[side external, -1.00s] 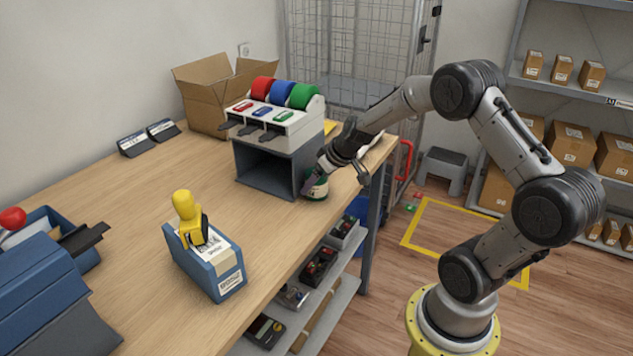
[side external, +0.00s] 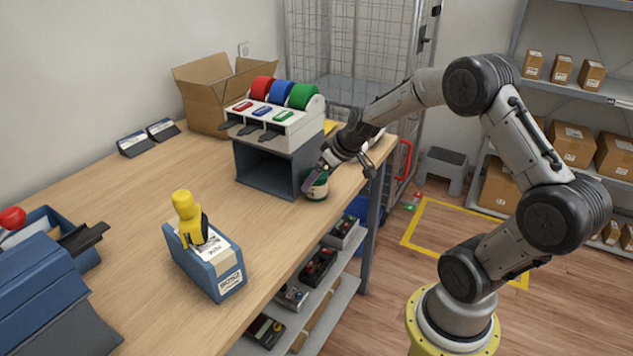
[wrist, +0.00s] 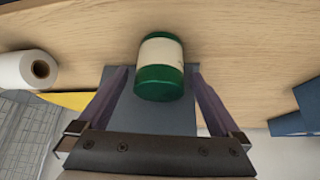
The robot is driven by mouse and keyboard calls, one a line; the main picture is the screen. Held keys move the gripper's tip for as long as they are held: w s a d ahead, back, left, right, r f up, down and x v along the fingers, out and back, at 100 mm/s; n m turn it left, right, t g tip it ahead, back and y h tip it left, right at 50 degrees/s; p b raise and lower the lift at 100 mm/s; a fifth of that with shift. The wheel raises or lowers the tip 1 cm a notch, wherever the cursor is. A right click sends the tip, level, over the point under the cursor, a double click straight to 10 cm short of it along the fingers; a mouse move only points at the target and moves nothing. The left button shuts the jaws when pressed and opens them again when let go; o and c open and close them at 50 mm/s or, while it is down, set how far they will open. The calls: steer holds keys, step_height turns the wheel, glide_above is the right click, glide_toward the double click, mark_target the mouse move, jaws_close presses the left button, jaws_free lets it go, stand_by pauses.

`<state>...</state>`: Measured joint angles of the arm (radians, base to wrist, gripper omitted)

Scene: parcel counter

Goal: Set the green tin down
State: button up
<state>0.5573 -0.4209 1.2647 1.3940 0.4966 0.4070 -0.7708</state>
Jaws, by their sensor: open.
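The green tin (side external: 317,187), with a cream label band, stands on the wooden counter near its front edge, beside the grey open-fronted box under the tape dispenser. In the wrist view the tin (wrist: 160,78) lies ahead of and between my fingertips, with a gap on both sides. My gripper (side external: 318,172) is open, tilted down close above and behind the tin; its two purple-grey fingers (wrist: 158,70) also show in the wrist view. One finger partly covers the tin in the side view.
The tape dispenser (side external: 272,115) with red, blue and green rolls sits on the grey box (side external: 264,172). A white roll (wrist: 25,70) lies to the left in the wrist view. A blue holder with a yellow item (side external: 210,262) stands nearer. The counter's middle (side external: 140,215) is clear.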

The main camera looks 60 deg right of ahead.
steer(key=s+a+r, duration=0.7)
steer(key=a+r, duration=0.1)
steer(key=r, duration=0.4)
steer(key=s+a+r+n, duration=0.1)
steer(key=s+a, duration=0.5)
steer(key=s, duration=0.2)
steer(key=s+a+r+n+y, duration=0.1)
steer(key=s+a, duration=0.4)
steer(key=s, duration=0.3)
steer(key=shift+a+r+g, duration=0.2)
steer(key=shift+a+g, duration=0.15)
steer(key=shift+g, duration=0.05)
